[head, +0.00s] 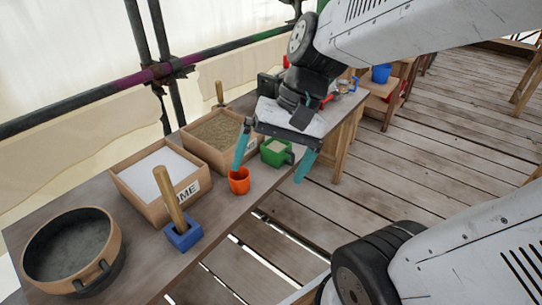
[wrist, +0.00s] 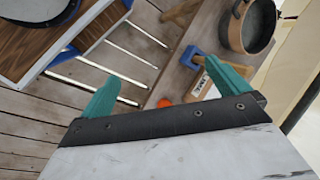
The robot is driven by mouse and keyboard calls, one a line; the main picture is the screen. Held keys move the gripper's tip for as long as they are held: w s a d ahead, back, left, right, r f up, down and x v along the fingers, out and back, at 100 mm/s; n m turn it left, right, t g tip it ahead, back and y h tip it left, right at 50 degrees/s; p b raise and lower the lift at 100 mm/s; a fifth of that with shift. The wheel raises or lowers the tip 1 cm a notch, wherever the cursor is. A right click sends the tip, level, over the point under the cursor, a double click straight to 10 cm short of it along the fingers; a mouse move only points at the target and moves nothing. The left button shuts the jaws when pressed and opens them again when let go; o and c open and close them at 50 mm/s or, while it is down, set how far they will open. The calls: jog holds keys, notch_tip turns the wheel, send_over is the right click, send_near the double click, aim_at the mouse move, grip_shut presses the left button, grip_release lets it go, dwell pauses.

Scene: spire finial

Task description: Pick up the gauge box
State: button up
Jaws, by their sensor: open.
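A small green open-topped box with a side handle (head: 277,153), which looks like the gauge box, stands on the workbench near its front edge, with pale contents. My gripper (head: 268,174) is open and empty, its teal fingers pointing down around and in front of the green box in the head view. Whether they are above it or nearer the camera is hard to tell. In the wrist view my gripper (wrist: 163,72) has nothing between its fingers, and I cannot make out the green box there.
An orange cup (head: 239,181) stands close beside the left finger. A blue block with a wooden handle (head: 183,236), the lime box (head: 136,182), a sand box (head: 186,146) and a round tub (head: 113,250) share the bench (head: 218,218).

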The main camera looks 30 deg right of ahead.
jog(key=w+d+f+m+t+y, duration=0.1)
jog(key=w+f+m+t+y, duration=0.3)
jog(key=w+m, duration=0.55)
jog(key=m+t+h, duration=0.5)
jog(key=m+t, duration=0.4)
jog(key=m, duration=0.9)
send_near(283, 147)
jog(key=s+a+r, duration=0.2)
jog(key=a+r, duration=0.1)
jog(key=a, duration=0.1)
jog(key=x, duration=0.5)
jog(key=d+x, duration=0.1)
jog(key=x, duration=0.2)
jog(key=shift+w+f, duration=0.1)
jog(key=shift+f, duration=0.15)
jog(key=c, duration=1.1)
